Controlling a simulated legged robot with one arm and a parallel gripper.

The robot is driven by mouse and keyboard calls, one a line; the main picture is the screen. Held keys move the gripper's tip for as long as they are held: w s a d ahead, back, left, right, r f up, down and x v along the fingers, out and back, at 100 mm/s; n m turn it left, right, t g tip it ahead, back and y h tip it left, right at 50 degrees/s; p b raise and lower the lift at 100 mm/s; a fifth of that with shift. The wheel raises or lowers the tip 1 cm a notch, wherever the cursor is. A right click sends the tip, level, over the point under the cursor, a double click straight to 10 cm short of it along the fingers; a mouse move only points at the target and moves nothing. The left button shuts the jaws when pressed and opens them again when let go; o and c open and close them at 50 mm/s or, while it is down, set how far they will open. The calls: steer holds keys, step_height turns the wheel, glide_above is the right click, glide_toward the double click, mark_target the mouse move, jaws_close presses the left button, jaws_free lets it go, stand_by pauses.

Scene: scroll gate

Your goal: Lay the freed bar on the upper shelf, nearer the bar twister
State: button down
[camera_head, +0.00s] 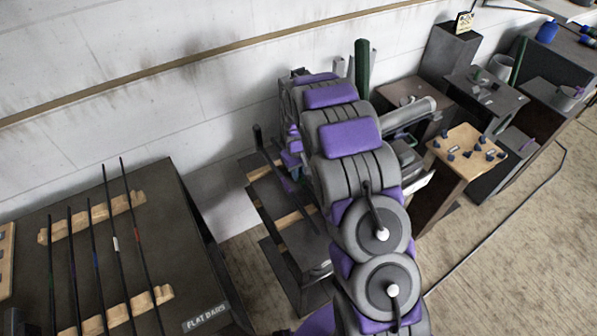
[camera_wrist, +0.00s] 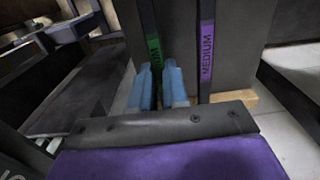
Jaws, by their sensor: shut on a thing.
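In the wrist view my gripper (camera_wrist: 162,88) has its blue fingers closed on a dark bar with a green band (camera_wrist: 153,45). Beside it, apart, runs a dark strip with a purple MEDIUM label (camera_wrist: 207,48). In the head view a thin dark bar (camera_head: 266,152) slants past my wrist, over the shelf unit; my arm hides the fingers and part of the bar. The upper shelf (camera_head: 262,188) is dark with pale wooden strips. I cannot tell whether the bar touches it. I cannot identify the bar twister for sure.
A dark table marked FLAT BARS (camera_head: 190,262) stands at left, with several thin bars in notched wooden rests (camera_head: 130,203). A lower shelf (camera_head: 275,262) lies under the upper one. Several benches with tools, including a wooden-topped one (camera_head: 465,150), stand at right. Floor shows at lower right.

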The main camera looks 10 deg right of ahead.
steer(key=shift+s+f, duration=0.35)
steer(key=shift+f, duration=0.4)
stand_by(0.8)
steer(key=c, duration=1.4)
jaws_free()
steer(key=shift+w, duration=0.1)
steer(key=shift+c, duration=0.2)
steer(key=shift+o, duration=0.6)
steer(key=shift+w+f, duration=0.1)
steer(key=shift+w, duration=0.1)
steer(key=shift+o, duration=1.4)
steer(key=shift+r, duration=0.2)
steer(key=shift+r, duration=0.1)
step_height(320, 180, up, 17)
steer(key=p, duration=0.3)
steer(key=shift+p, duration=0.3)
steer(key=shift+w, duration=0.1)
